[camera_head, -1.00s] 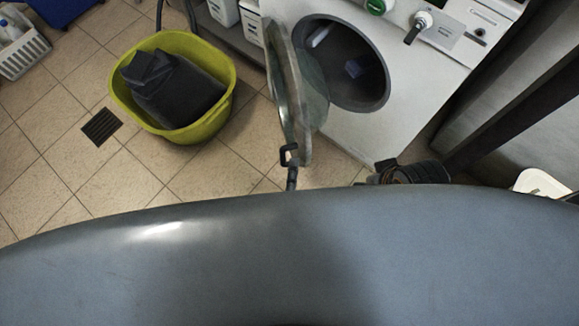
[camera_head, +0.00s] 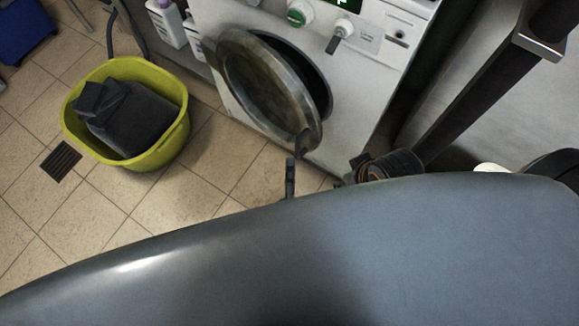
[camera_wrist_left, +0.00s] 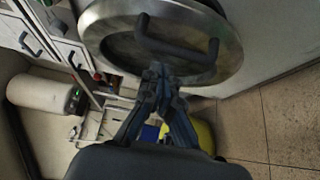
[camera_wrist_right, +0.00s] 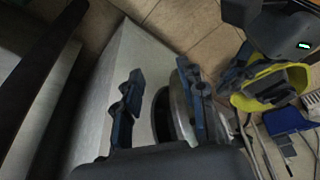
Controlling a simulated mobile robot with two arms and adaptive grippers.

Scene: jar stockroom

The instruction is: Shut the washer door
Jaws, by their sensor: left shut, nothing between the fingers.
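The washer (camera_head: 345,90) is white, with its round door (camera_head: 262,85) partly open across the left of the dark drum opening (camera_head: 312,82). The door also shows in the left wrist view (camera_wrist_left: 108,42), with a dark bar handle (camera_wrist_left: 178,52) on its face. My left gripper (camera_head: 290,165) is just below the door's lower edge. In the left wrist view, its fingers (camera_wrist_left: 158,78) are together and empty, close under the handle; whether they touch the door is unclear. My right gripper (camera_wrist_right: 160,85) is open and empty, with the washer and door edge beyond its fingers.
A yellow tub (camera_head: 165,145) with dark cloth (camera_head: 125,120) stands on the tiled floor left of the washer. White bottles (camera_head: 166,22) stand behind it. A floor drain (camera_head: 61,161) lies left of the tub. Tiled floor is clear between the tub and washer.

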